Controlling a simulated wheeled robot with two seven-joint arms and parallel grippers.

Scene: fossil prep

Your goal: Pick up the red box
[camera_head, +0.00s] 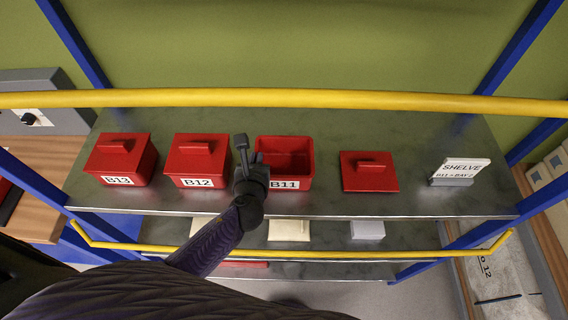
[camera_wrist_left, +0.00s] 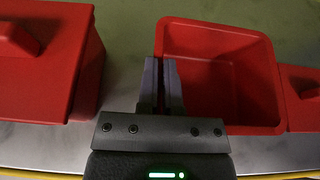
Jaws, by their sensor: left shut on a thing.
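The open red box labelled B11 (camera_head: 296,156) stands on the grey metal shelf, its inside empty. Its lid (camera_head: 369,172) lies flat on the shelf to its right. My left gripper (camera_head: 245,158) is at the box's left side. In the left wrist view the fingers (camera_wrist_left: 162,78) are closed on the left wall of the red box (camera_wrist_left: 225,75), near its front corner. The box appears upright on the shelf. My right gripper is in neither view.
Lidded red boxes B12 (camera_head: 197,160) and B13 (camera_head: 120,160) stand to the left, B12 close to my gripper. A shelf sign (camera_head: 461,170) stands at the right. A yellow rail (camera_head: 400,101) crosses the view. Pale items lie on the shelf below.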

